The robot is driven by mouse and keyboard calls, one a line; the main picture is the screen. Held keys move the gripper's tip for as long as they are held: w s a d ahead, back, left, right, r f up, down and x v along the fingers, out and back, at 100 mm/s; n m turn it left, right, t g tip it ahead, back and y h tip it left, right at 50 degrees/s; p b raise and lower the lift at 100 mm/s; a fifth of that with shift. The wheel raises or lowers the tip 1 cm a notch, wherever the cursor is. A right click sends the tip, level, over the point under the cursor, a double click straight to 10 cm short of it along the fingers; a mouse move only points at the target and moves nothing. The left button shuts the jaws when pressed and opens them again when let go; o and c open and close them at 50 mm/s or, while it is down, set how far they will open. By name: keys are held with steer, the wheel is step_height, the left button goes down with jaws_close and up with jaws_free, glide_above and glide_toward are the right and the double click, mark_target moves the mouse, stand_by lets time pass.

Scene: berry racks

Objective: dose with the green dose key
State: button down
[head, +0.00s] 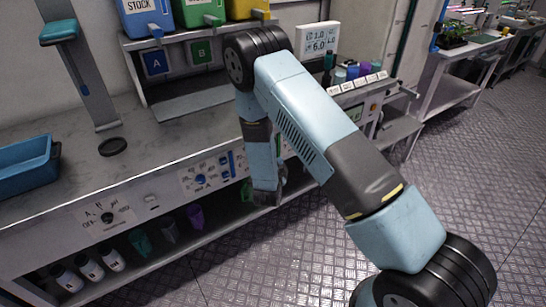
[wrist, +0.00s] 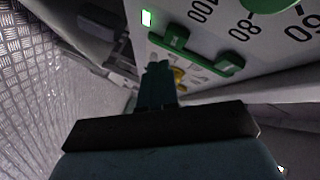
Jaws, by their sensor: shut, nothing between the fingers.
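In the wrist view a green bar-shaped key (wrist: 206,47) with pale marks sits on a white panel (wrist: 215,20), below a dial scale with large numbers. I take it for the green dose key. My gripper (wrist: 157,68) is shut and empty, its dark fingers pointing up the picture, just left of and below the key. I cannot tell whether they touch the panel. In the head view my gripper (head: 268,196) hangs in front of the bench's front panel, partly covered by my arm. There the key is mostly hidden behind the arm.
A small lamp (wrist: 147,18) glows white-green on the panel. A yellow part (wrist: 180,77) shows behind my fingers. The bench (head: 190,145) carries a blue tray (head: 25,170) and a dark round disc (head: 113,146). Bottles (head: 90,267) stand on the lower shelf. The floor at right is clear.

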steer(key=shift+s+d, duration=0.6)
steer(key=shift+s, duration=0.3)
steer(key=shift+s+d, duration=0.6)
steer(key=shift+s, duration=0.25)
steer(key=w+r+g, duration=0.2)
steer(key=w+r, duration=0.2)
steer(key=r, duration=0.4)
steer(key=s+d+r+n+g+y, duration=0.2)
steer(key=s+d+r+n, duration=0.1)
steer(key=r, duration=0.9)
steer(key=s+d+r+n+g+y, duration=0.2)
steer(key=d+r+n, duration=0.15)
steer(key=r, duration=0.85)
steer(key=s+d+r+n+g, duration=0.1)
steer(key=s+d+r, duration=0.3)
steer(key=s, duration=0.6)
steer(key=s+d+r+n+g+h, duration=0.1)
steer(key=s+d+r+n, duration=0.2)
steer(key=s, duration=0.7)
steer(key=s+d+r+n+g, duration=0.1)
steer(key=s+d+r+n, duration=0.2)
steer(key=s+d+r, duration=0.4)
steer(key=s, duration=0.3)
steer(key=shift+s+r+g, duration=0.25)
steer(key=shift+s+g, duration=0.05)
steer(key=shift+s, duration=0.1)
